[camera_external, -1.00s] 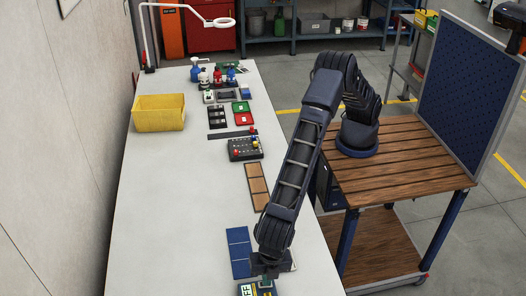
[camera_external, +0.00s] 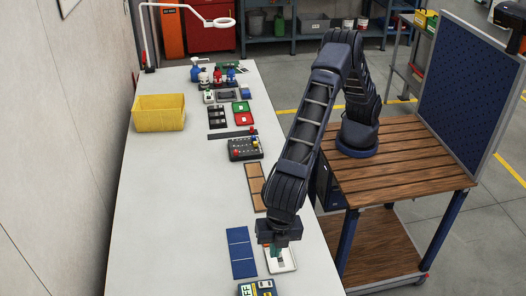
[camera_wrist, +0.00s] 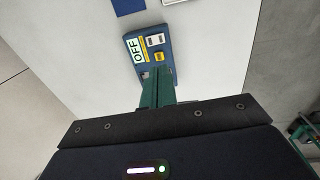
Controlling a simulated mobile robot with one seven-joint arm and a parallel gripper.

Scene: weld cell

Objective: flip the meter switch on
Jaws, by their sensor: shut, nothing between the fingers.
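The meter (camera_external: 262,288) is a small dark blue box with a yellow label, at the near end of the white table, partly cut off by the bottom edge. In the wrist view the meter (camera_wrist: 164,32) has a lit display (camera_wrist: 136,49) reading OFF, a white rocker and a yellow rocker. Which way the rockers are tipped is too small to tell. My gripper (camera_external: 277,252) is shut and empty, pointing down beyond the meter in the external view. In the wrist view its green fingers (camera_wrist: 158,72) are together and hide the meter's lower part.
A white-rimmed tray (camera_external: 287,268) lies under and beside my gripper. A blue mat (camera_external: 240,252) lies to its left. Brown tiles (camera_external: 256,185), a button box (camera_external: 238,152) and a yellow bin (camera_external: 158,115) are farther along. The table's left half is largely clear.

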